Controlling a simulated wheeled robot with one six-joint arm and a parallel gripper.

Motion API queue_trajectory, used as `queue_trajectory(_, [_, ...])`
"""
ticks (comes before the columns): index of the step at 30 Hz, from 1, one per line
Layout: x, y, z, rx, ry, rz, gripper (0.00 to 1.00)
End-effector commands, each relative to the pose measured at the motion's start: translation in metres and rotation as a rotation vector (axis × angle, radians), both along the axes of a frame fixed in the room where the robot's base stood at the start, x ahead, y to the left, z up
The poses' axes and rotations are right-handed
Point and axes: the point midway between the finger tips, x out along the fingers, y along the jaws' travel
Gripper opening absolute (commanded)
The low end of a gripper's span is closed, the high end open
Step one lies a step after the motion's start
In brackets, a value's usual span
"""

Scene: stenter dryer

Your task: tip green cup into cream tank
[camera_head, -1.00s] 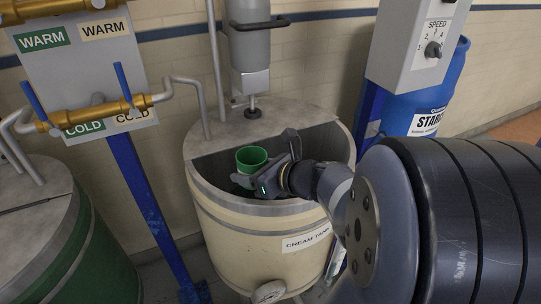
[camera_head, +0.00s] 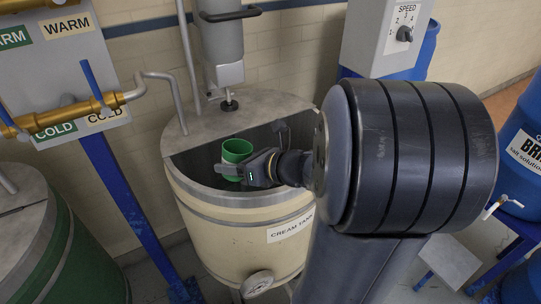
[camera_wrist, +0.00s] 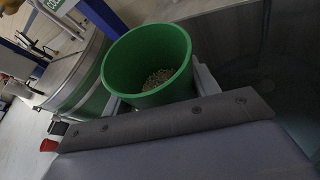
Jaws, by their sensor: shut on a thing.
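The green cup (camera_head: 236,152) is held by my gripper (camera_head: 233,170) over the open front half of the cream tank (camera_head: 247,215). The cup is close to upright, mouth up. In the wrist view the green cup (camera_wrist: 147,62) sits between my jaws, and pale grains (camera_wrist: 158,78) lie inside it. My gripper is shut on the cup. The tank is cream with metal bands and a label reading CREAM TANK. The inside of the tank is dark and its contents cannot be made out.
A half lid (camera_head: 240,113) with a mixer unit (camera_head: 222,45) covers the tank's back. A green tank (camera_head: 55,250), a blue post (camera_head: 130,190) and brass pipes (camera_head: 75,118) stand left. A speed box (camera_head: 390,38) and blue drums (camera_head: 520,150) stand right.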

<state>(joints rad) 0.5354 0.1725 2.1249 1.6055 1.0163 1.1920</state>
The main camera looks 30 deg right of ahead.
Motion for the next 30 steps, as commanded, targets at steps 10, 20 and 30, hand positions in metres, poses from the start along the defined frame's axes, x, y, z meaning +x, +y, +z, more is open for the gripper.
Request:
queue_trajectory(10, [0.004, -0.012, 0.0, 0.166, 0.048, -0.003, 0.33])
queue_trajectory(20, [0.008, -0.024, -0.003, 0.324, 0.095, -0.003, 0.33])
queue_trajectory(30, [0.01, -0.032, 0.002, 0.487, 0.141, -0.002, 0.33])
